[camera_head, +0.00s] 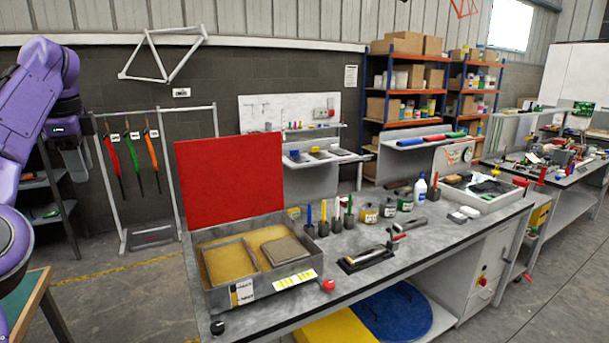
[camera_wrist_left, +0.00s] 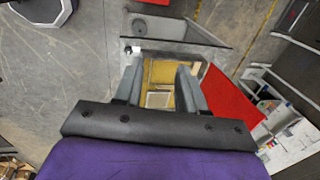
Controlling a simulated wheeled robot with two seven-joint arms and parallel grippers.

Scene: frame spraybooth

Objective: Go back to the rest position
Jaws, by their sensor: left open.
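My left arm (camera_head: 35,95) is purple and comes in at the left edge of the head view, raised well clear of the workbench. My left gripper (camera_head: 77,166) shows as a small grey part hanging below its wrist there. In the left wrist view its two grey fingers (camera_wrist_left: 160,82) stand apart with nothing between them. Beyond the fingers lie the yellow-lined box and the red panel, some distance away. My right gripper is in neither view.
The grey workbench (camera_head: 452,220) carries a box (camera_head: 292,268) with an upright red panel (camera_head: 231,183), paint jars (camera_head: 369,213) and a tool on a dark tray (camera_head: 368,258). A rack (camera_head: 158,107) with coloured hanging strips stands behind. Open floor (camera_head: 115,290) lies between arm and bench.

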